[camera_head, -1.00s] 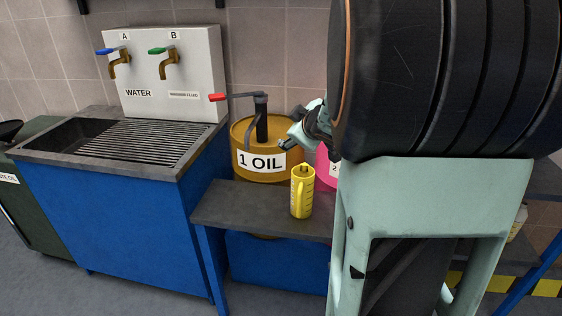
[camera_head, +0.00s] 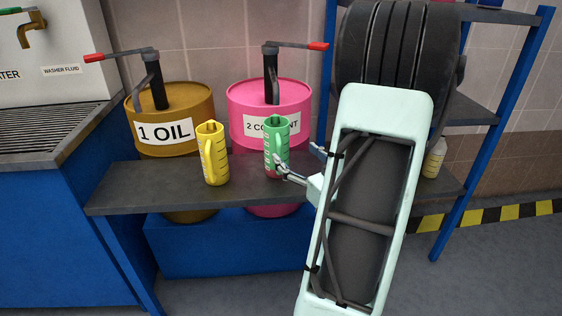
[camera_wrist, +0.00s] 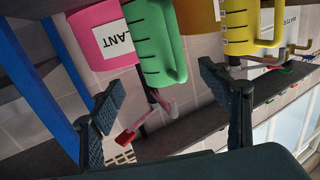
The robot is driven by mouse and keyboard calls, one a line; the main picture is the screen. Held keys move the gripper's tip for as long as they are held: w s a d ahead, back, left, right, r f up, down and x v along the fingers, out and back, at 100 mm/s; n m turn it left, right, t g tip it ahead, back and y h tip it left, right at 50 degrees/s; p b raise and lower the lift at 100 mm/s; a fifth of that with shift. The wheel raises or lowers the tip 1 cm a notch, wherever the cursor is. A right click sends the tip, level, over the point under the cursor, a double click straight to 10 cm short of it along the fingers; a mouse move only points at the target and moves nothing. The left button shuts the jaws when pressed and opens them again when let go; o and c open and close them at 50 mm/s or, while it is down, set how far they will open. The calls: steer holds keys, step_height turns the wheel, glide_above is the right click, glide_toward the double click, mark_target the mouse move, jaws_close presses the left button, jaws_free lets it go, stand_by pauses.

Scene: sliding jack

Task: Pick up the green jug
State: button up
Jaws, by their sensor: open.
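The green jug (camera_head: 277,146) stands upright on the grey bench (camera_head: 125,183), in front of the pink coolant barrel. My gripper (camera_head: 299,161) is open at the right side of this jug. One finger overlaps the jug's lower part in the head view, and I cannot tell whether it touches. In the wrist view the green jug (camera_wrist: 155,45) appears ahead, beyond and between the spread fingers of my gripper (camera_wrist: 160,100). Nothing is held.
A yellow jug (camera_head: 213,154) stands on the bench left of the green one; it also shows in the wrist view (camera_wrist: 240,28). The oil barrel (camera_head: 172,112) and pink barrel (camera_head: 272,98) stand behind. A whitish bottle (camera_head: 434,158) is at the bench's right. Bare bench lies far left.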

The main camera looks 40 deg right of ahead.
mark_target(278, 136)
steer(key=w, duration=0.3)
steer(key=w+d+b, duration=0.1)
steer(key=w, duration=0.3)
steer(key=w+d, duration=0.1)
steer(key=w, duration=0.2)
steer(key=shift+w+b, duration=0.25)
steer(key=shift+b, duration=0.1)
steer(key=shift+c, duration=0.7)
jaws_close()
steer(key=shift+r, duration=0.15)
